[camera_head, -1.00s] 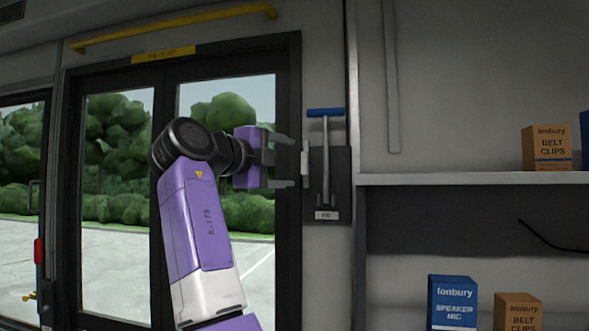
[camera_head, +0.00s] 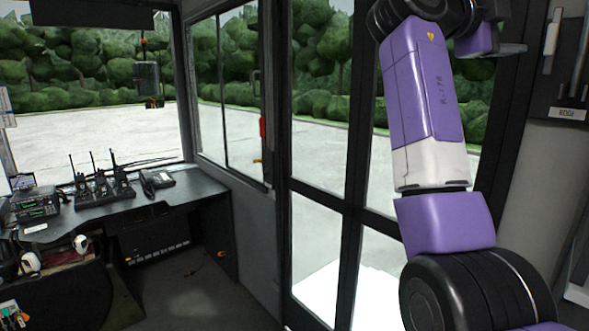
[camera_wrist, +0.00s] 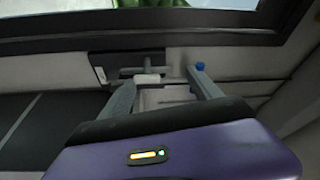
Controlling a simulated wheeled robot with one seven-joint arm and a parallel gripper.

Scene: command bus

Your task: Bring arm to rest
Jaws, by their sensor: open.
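My purple arm reaches up along the right of the head view. Beyond the fingertips is a wall fitting with a pale block (camera_wrist: 148,79) and a grey bar; a small blue end (camera_wrist: 201,66) shows by the right finger. I cannot tell whether that finger touches it.
Glazed doors (camera_head: 325,130) stand behind my arm. A dark wall panel (camera_head: 562,75) with a label is close to my gripper's right. A desk (camera_head: 190,190) with radios (camera_head: 100,185) and a telephone (camera_head: 157,182) is at the left. The floor (camera_head: 190,290) before it looks mostly clear.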

